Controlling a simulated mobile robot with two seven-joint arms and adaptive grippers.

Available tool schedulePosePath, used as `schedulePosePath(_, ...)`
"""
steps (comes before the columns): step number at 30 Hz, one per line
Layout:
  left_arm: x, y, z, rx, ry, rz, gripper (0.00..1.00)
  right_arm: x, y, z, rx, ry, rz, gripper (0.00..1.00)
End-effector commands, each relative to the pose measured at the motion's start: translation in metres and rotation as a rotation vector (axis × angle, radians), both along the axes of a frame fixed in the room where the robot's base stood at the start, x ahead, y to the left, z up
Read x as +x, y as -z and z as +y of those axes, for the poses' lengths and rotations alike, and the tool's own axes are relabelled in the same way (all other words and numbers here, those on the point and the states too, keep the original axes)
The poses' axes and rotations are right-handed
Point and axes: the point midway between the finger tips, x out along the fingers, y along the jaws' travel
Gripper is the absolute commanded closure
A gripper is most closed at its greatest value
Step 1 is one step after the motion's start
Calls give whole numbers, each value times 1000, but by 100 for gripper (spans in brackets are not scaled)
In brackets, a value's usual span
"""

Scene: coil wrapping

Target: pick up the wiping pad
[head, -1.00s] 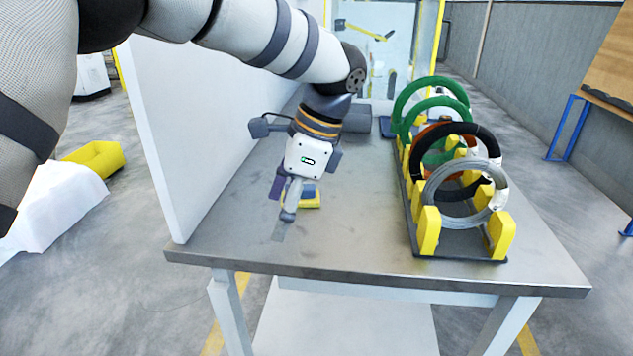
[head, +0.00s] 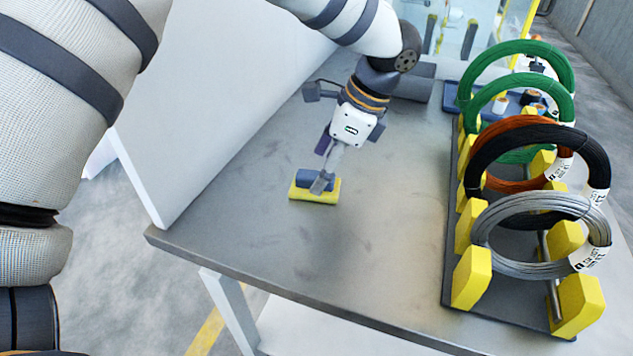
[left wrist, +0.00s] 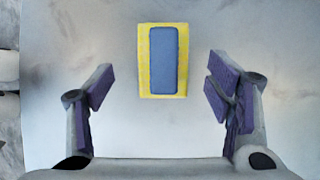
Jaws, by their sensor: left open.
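The wiping pad (head: 301,193) lies flat on the grey metal table, a yellow base with a blue block on top. In the left wrist view the pad (left wrist: 145,70) is upright in the picture, ahead of the fingertips and between their lines. My left gripper (head: 324,168) points down at the pad from above, and its near finger hides part of the pad. In the left wrist view my left gripper (left wrist: 161,90) is wide open and empty, with purple finger pads on either side. I see no contact with the pad. My right gripper is not in view.
A white panel (head: 215,95) stands along the table's left side. A rack with yellow supports (head: 472,277) holds several coils, green, orange, black and silver (head: 500,265), on the right. A blue tray (head: 515,104) is at the back. The table (head: 380,250) is clear in front.

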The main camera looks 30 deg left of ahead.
Motion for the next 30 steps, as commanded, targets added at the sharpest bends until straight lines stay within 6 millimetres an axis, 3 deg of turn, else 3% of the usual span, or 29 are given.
schedulePosePath(6,-4,31,16,-1,-1,2,27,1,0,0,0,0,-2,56)
schedulePosePath(13,-4,33,17,0,0,0,27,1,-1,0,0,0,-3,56)
schedulePosePath(20,-4,33,17,0,0,1,79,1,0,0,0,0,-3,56)
schedulePosePath(30,-5,29,17,1,-1,-1,79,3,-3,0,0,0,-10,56)
